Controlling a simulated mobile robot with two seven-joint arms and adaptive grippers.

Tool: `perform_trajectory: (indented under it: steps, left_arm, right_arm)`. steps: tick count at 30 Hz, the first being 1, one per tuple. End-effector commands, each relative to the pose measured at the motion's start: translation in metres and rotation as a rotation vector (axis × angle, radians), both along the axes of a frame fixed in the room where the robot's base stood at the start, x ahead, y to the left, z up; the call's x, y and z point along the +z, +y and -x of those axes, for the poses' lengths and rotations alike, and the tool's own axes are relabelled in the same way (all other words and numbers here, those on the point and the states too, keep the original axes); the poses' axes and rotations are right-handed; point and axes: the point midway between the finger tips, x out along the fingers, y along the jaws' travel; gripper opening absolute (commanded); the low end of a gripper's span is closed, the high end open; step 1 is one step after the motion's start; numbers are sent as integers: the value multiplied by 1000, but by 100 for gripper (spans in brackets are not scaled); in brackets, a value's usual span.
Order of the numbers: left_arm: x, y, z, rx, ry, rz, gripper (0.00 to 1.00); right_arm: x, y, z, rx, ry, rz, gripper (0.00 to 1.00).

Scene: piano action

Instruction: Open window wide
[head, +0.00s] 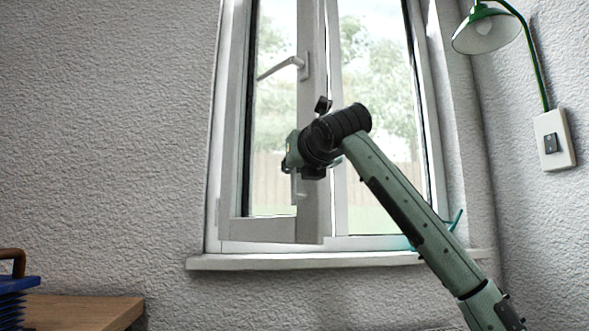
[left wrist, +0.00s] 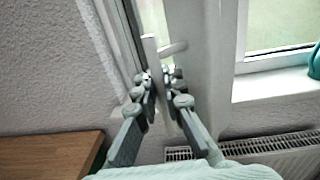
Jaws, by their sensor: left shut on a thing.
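The white-framed window (head: 312,215) has its left sash (head: 268,231) swung a little inward, with its free edge standing out from the frame. An upper handle (head: 283,67) on this sash lies level. A lower handle (left wrist: 151,55) hangs between my fingers in the left wrist view, mostly hidden by my gripper in the head view. My left gripper (left wrist: 160,85) is shut on this lower handle; in the head view the gripper (head: 292,163) is at the sash's free edge. The right sash (head: 380,242) looks closed. My right gripper is not in view.
A sill (head: 300,261) runs below the window, with a teal object (head: 455,220) at its right end. A radiator (left wrist: 275,148) is below. A wooden table (head: 85,312) with a blue item (head: 12,300) is at lower left. A green lamp (head: 487,32) hangs upper right.

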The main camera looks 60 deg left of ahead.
Motion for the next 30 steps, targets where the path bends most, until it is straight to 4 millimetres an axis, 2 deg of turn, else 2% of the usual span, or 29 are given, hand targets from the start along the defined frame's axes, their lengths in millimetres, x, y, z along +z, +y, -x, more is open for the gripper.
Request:
perform_trajectory:
  steps: [2,3,8,16,20,23,30]
  left_arm:
    - [-1,-1,-2,-4,1,2,0]
    - [-1,-1,-2,-4,1,2,11]
    - [0,-1,-1,-2,1,1,31]
    - [0,-1,-1,-1,1,1,31]
    - [0,-8,1,-2,1,-1,31]
    - [0,-23,4,-3,-1,-2,31]
    - [0,-74,16,-5,-1,-1,31]
  right_arm:
    - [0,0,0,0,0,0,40]
    - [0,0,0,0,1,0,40]
    - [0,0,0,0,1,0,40]
    - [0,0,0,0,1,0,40]
    - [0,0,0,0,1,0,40]
    - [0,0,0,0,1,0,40]
    - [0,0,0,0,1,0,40]
